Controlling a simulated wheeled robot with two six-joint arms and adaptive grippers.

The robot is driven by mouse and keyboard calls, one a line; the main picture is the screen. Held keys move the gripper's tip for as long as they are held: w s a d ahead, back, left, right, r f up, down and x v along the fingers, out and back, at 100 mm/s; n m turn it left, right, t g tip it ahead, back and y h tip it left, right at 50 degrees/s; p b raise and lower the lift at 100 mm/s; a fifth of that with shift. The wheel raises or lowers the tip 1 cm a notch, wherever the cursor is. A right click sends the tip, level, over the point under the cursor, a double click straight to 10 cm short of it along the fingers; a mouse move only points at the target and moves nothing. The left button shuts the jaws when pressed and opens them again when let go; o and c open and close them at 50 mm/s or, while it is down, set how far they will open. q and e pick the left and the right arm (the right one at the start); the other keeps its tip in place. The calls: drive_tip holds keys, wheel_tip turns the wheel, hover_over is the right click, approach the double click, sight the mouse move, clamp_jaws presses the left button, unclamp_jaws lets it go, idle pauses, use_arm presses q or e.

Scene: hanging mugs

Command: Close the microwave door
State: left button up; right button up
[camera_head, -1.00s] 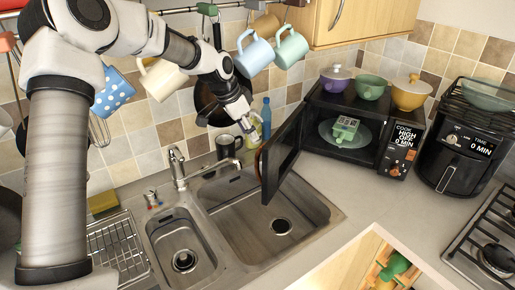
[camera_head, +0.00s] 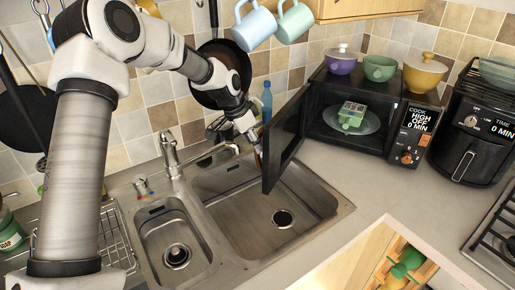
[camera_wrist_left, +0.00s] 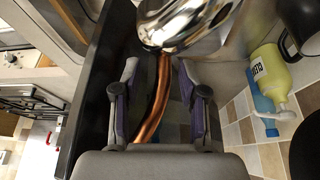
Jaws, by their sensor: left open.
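The black microwave (camera_head: 397,140) stands on the counter with a green box (camera_head: 351,114) on the plate inside. Its door (camera_head: 287,140) is swung wide open, out over the sink. My left gripper (camera_head: 257,146) is at the outer side of the door, near its free edge. In the left wrist view, the copper-coloured door handle (camera_wrist_left: 157,105) runs between the open fingers of this gripper (camera_wrist_left: 158,90). The dark door panel (camera_wrist_left: 88,100) is beside the left finger. I cannot tell whether the fingers touch the handle. My right gripper is out of view.
A chrome faucet (camera_head: 172,158) rises behind the double sink (camera_head: 238,215), close to my arm. A yellow bottle (camera_wrist_left: 270,68) and blue bottle (camera_wrist_left: 263,105) stand near the gripper. Mugs (camera_head: 255,27) hang above. Bowls (camera_head: 380,68) sit on the microwave.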

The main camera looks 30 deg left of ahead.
sight(258, 161)
use_arm(q)
drive_tip(key=x, duration=0.4)
drive_tip(key=shift+a, duration=0.1)
drive_tip(key=shift+s+r, duration=0.1)
drive_tip(key=shift+r, duration=0.1)
drive_tip(key=shift+c, duration=1.3)
clamp_jaws()
